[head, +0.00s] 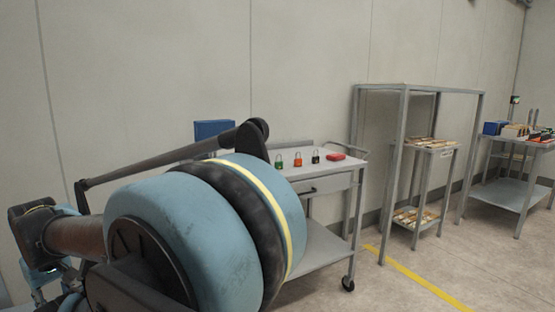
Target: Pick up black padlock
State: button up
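The black padlock (316,158) is small in the head view and stands on top of a grey wheeled cart (348,168). My arm's large blue joint fills the lower left and hides the left part of the cart. My gripper's fingers do not show in this view, and no part of my arm touches the padlocks.
A red object (335,156) lies right of the black padlock. A blue box (214,129) shows behind my arm. Right of the cart stand a tall grey frame (403,130), a small shelf with goods and another table (505,195). A plain wall is behind; floor with a yellow line is clear in front.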

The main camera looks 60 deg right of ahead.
aim_at(314, 160)
jog(key=u, duration=0.25)
jog(key=k, duration=1.95)
jog(key=z, duration=2.35)
jog(key=i, duration=1)
